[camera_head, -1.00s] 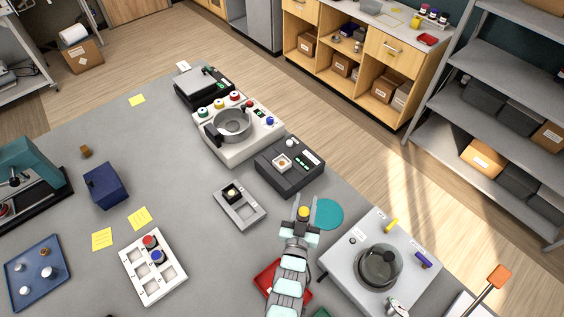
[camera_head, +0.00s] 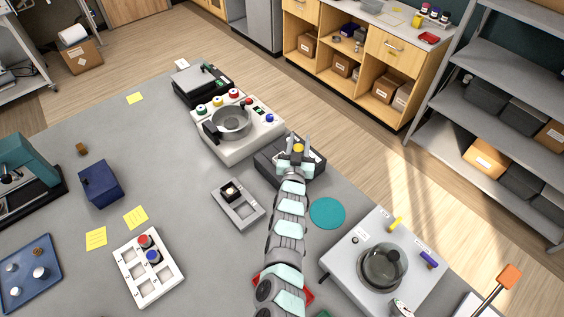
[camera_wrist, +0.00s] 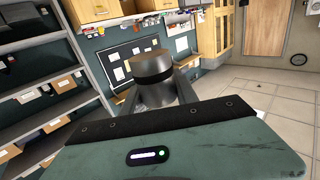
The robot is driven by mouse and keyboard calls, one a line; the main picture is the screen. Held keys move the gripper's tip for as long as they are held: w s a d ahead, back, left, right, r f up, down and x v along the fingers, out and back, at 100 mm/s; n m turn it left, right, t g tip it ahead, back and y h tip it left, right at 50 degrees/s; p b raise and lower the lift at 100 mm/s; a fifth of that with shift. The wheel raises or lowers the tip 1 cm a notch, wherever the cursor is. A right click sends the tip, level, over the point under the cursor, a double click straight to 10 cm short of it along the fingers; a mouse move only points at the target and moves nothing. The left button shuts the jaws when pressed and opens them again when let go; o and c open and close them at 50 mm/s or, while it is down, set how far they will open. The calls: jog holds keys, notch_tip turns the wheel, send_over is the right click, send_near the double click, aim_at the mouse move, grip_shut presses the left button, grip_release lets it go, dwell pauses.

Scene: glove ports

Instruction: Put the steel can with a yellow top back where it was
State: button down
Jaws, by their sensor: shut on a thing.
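The steel can with a yellow top (camera_head: 298,148) is held between the fingers of my gripper (camera_head: 296,142), which is shut on it. In the wrist view the can (camera_wrist: 153,84) shows as a grey metal cylinder with a dark band, between the fingers. In the head view the can appears over the dark grey device (camera_head: 268,163), which my gripper and arm partly hide. I cannot tell the can's height above it. A white rack (camera_head: 175,277) at the lower left holds a red-topped and a blue-topped can and has several free places.
A grey two-place holder (camera_head: 248,215) with a small dark item stands left of my arm. A teal disc (camera_head: 327,213) lies to the right. A white machine with a bowl (camera_head: 236,153) is behind, and a grey unit with a round glass lid (camera_head: 350,262) is at right.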

jog(key=w+a+r+n+y+b, duration=0.2)
jog(key=w+a+r+y, duration=0.1)
jog(key=w+a+r, duration=0.3)
notch_tip(320, 180, up, 3)
jog(key=shift+w+f+y, duration=0.1)
jog(key=shift+w+y, duration=0.3)
jog(key=shift+w, duration=0.15)
dwell(0.4)
jog(key=shift+n, duration=0.3)
notch_tip(320, 180, down, 19)
jog(key=b, duration=0.7)
jog(key=shift+b, duration=0.3)
jog(key=shift+d+f, duration=0.1)
jog(key=shift+f, duration=0.3)
jog(key=c, duration=0.9)
grip_release()
jog(key=shift+c, duration=0.2)
